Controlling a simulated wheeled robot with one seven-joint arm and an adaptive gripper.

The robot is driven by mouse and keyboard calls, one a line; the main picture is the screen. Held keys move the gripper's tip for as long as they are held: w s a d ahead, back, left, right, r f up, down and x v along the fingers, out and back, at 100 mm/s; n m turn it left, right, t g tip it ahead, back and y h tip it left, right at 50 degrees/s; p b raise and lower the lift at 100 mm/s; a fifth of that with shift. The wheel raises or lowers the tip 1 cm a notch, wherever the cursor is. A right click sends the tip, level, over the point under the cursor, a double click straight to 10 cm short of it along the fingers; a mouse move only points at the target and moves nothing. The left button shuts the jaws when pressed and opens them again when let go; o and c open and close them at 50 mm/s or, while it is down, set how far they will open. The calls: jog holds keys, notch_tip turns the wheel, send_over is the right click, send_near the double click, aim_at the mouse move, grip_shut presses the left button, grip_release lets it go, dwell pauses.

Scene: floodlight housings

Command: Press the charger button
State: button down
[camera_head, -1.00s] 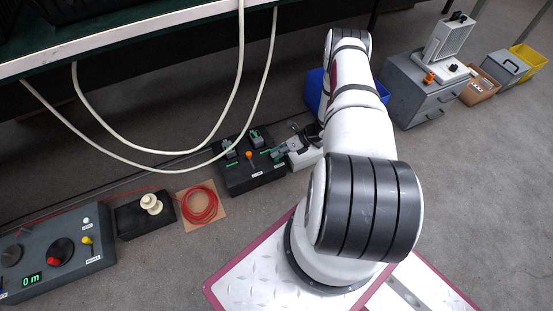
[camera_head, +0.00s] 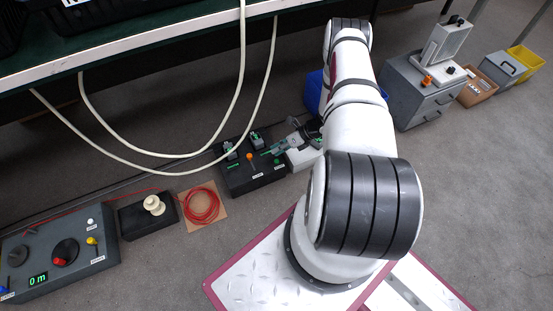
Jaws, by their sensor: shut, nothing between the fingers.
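The charger is a black box (camera_head: 240,183) on the floor left of my arm, with two grey-green upright pieces, an orange knob (camera_head: 250,157) and green marks on its top. A small dark green spot, possibly the button (camera_head: 277,161), shows near its right end. My gripper (camera_head: 284,148) is shut and empty, just above and behind the charger's right end. Whether it touches anything there is too small to tell. My arm hides part of the area to its right.
A white box (camera_head: 303,159) stands right of the charger, partly under my gripper. A red cable coil (camera_head: 201,205), a black box with a cream spool (camera_head: 154,204) and a grey control panel (camera_head: 95,262) lie left. Pale hoses (camera_head: 150,152) hang in front of the bench (camera_head: 130,43).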

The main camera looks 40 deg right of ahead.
jog(key=shift+r+p, duration=0.6)
jog(key=shift+r, duration=0.55)
jog(key=shift+f, duration=0.1)
